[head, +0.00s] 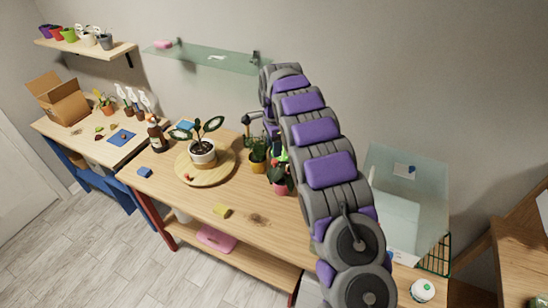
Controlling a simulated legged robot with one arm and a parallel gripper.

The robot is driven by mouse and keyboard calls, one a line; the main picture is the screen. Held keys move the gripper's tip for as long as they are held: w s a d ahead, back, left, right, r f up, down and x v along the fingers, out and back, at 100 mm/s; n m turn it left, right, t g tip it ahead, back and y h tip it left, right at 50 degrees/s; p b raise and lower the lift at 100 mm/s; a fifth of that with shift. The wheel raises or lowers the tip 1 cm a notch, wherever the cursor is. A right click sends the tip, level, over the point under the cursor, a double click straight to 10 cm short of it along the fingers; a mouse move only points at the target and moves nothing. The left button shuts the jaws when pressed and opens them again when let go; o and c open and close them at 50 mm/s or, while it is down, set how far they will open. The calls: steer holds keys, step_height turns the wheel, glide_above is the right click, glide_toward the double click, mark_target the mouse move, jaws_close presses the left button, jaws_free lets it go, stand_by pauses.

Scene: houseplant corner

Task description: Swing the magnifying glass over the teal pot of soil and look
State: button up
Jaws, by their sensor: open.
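My arm crosses the right-middle of the head view and partly covers the wooden bench. My gripper (252,122) is the dark end beyond the arm's top bend, small and partly hidden, over the back of the bench. It appears open, with nothing visible in it. I cannot make out the magnifying glass or a teal pot of soil; my arm may hide them. A white pot with a leafy plant (203,151) stands on a round wooden board (190,176). A yellow pot with a plant (258,163) and a pink pot with a plant (281,186) stand beside my arm.
A brown bottle (156,136) stands at the bench's back left. A blue block (145,172) and a yellow block (222,211) lie near the front. A glass tank (408,190) is at the right. A glass shelf (207,56) hangs above. The bench's front middle is mostly clear.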

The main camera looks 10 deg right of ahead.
mark_target(274, 160)
step_height(274, 160, down, 6)
steer(key=shift+f, duration=0.15)
stand_by(0.3)
jaws_close()
stand_by(0.5)
